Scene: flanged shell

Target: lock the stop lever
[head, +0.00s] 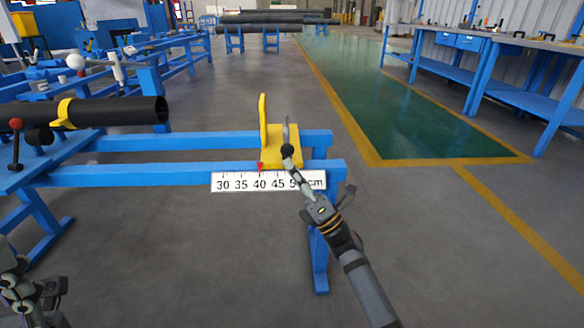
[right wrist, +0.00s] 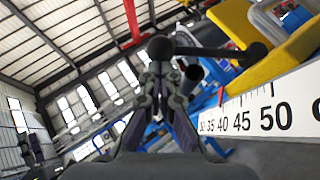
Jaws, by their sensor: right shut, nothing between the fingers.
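A yellow stop block (head: 283,152) with a tall yellow plate sits on the blue rails. Its grey stop lever (head: 286,128) stands upright in the head view, with a black knob (head: 287,150) low at the front. My right gripper (head: 294,168) is shut and empty, its tips close below the knob; I cannot tell whether they touch. In the right wrist view its closed fingers (right wrist: 163,75) point at a dark ball and bar (right wrist: 210,52) just beyond the tips. My left gripper (head: 22,290) is at the lower left, partly cut off, its jaws unclear.
A white centimetre scale (head: 240,183) runs along the front rail, with a red pointer (head: 260,167) near 40. A black pipe (head: 110,112) lies at the left, beside a red-knobbed lever (head: 16,126). Blue rails (head: 180,173) span the middle. The floor in front is clear.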

